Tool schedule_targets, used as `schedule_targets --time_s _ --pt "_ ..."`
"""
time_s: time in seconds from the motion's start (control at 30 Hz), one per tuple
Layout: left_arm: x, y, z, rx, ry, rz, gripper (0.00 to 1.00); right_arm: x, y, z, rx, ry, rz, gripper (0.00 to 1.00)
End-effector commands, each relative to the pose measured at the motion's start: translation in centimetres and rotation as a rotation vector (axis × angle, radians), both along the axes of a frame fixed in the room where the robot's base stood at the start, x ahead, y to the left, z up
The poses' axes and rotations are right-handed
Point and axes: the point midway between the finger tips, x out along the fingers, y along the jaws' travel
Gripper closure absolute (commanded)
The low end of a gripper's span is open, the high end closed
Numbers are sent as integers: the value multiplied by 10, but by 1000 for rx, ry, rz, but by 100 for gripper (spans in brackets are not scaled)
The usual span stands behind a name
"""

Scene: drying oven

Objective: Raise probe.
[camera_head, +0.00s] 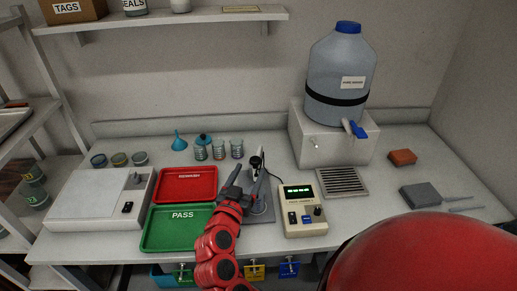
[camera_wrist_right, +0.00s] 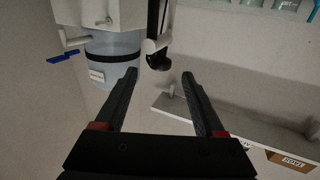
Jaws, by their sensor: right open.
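A probe stand with a black probe head (camera_head: 257,162) stands at the middle of the bench on a grey base (camera_head: 262,212). The same black probe part shows in the right wrist view (camera_wrist_right: 158,54), just beyond and between my fingertips. A beige meter (camera_head: 304,214) with a lit green display stands right of the stand. My right gripper (camera_head: 248,180) is open in front of the stand and hides part of it. Its two fingers are spread in the right wrist view (camera_wrist_right: 159,76), with nothing between them. My left gripper is not in view.
A red tray (camera_head: 188,184) and a green PASS tray (camera_head: 176,230) lie left of the stand. Several small beakers (camera_head: 219,149) stand behind. A blue water jug (camera_head: 340,80) sits on a white block at the right. A wall shelf (camera_head: 165,19) runs above.

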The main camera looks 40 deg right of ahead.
Motion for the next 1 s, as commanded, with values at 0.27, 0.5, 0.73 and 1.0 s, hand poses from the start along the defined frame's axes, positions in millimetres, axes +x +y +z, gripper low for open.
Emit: schedule_targets --time_s 0.27,0.5,0.73,1.0 --pt "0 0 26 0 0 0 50 36 -51 4 0 1 -3 29" --pt "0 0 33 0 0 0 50 52 -71 0 -1 3 1 29" --pt "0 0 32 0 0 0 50 54 -74 -1 -1 2 2 29" --pt "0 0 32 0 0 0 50 54 -73 -1 -1 2 2 59"
